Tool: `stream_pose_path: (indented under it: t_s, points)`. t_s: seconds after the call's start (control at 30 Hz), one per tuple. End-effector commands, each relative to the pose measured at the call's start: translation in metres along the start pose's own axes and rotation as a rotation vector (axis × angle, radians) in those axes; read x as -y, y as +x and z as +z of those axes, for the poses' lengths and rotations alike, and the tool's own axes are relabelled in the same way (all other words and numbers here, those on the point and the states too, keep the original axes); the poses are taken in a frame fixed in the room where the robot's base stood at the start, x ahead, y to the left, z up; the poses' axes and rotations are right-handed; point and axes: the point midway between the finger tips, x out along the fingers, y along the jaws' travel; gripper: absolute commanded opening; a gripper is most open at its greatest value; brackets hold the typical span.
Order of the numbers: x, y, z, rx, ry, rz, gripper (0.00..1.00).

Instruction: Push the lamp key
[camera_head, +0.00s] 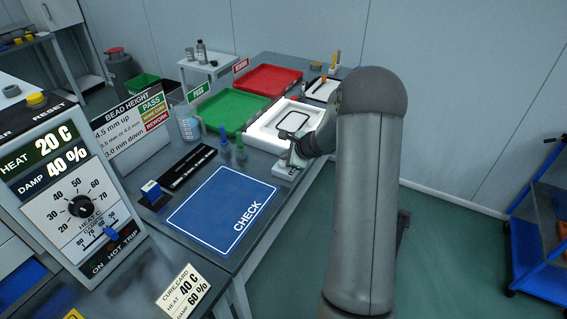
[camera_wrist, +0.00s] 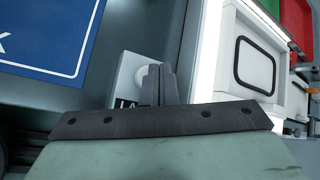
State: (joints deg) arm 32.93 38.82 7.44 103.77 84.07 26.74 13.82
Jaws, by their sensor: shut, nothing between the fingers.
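A small pale box (camera_wrist: 127,72) with the letters "LA" partly showing lies under my gripper in the wrist view. A round whitish part, which may be the lamp key, shows on it just left of the fingers and is partly hidden by them. In the head view the same pale box (camera_head: 286,174) sits at the table's near right edge, right of the blue CHECK mat. My gripper (camera_wrist: 158,70) is shut and empty, its fingertips over the box. In the head view my gripper (camera_head: 294,160) is at the box. I cannot tell whether the fingertips touch the key.
The blue CHECK mat (camera_head: 222,208) lies left of the box. A white tray with a black ring (camera_head: 262,130) stands just behind it. Green (camera_head: 232,112) and red (camera_head: 268,80) trays lie farther back.

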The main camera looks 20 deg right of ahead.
Motion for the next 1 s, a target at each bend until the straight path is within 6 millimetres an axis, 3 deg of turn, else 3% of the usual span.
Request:
stream_pose_path:
  t_s: [0.5,1.0]
  points:
    - [0.006,-0.008,0.006,0.000,0.000,0.000,0.00]
    - [0.031,-0.042,0.031,0.001,-0.001,0.000,0.00]
